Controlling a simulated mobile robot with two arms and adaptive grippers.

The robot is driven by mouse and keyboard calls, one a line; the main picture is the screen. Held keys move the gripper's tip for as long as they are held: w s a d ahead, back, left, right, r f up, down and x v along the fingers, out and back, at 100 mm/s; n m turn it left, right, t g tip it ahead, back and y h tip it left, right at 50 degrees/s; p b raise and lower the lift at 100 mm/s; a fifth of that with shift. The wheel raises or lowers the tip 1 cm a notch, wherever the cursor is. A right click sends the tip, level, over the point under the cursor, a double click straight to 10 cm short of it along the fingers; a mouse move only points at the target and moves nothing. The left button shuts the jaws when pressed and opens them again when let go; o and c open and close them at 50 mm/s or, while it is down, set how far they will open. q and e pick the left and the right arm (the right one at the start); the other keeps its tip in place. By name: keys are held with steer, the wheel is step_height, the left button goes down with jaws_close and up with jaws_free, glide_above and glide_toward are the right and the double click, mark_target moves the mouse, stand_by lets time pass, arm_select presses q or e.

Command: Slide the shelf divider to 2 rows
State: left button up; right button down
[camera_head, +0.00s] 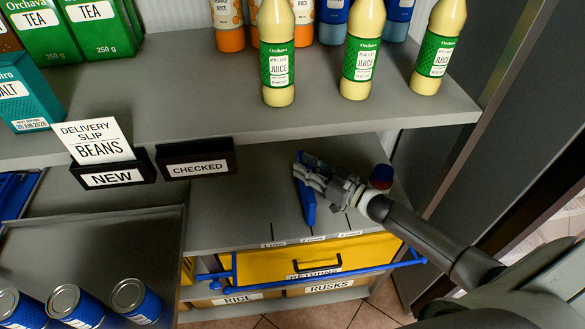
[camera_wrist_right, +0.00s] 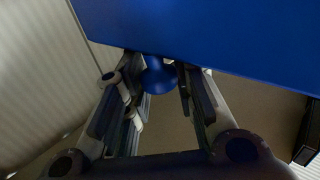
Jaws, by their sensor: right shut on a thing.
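The blue shelf divider (camera_head: 308,205) stands upright on the grey lower shelf (camera_head: 240,205), under the juice shelf. Its near end is close to the middle of three small labels (camera_head: 312,239) on the shelf's front edge; their print is too small to read surely. My right gripper (camera_head: 309,178) reaches in from the right and is shut on the divider's knob. In the right wrist view the blue panel (camera_wrist_right: 220,40) fills the top, and the round blue knob (camera_wrist_right: 157,76) sits between the fingers of my right gripper (camera_wrist_right: 160,88). My left gripper is not in view.
Juice bottles (camera_head: 277,60) line the shelf above, and its front edge overhangs. A dark red-topped item (camera_head: 381,176) stands behind my right wrist. Below are a yellow RETURNS drawer (camera_head: 275,266) and a blue rail (camera_head: 400,264). The lower shelf left of the divider is clear.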

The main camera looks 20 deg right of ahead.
steer(key=c, duration=1.2)
jaws_free()
steer(key=shift+c, duration=0.2)
steer(key=shift+s, duration=0.1)
steer(key=v, duration=1.1)
steer(key=shift+s+d, duration=0.2)
steer(key=shift+s, duration=0.15)
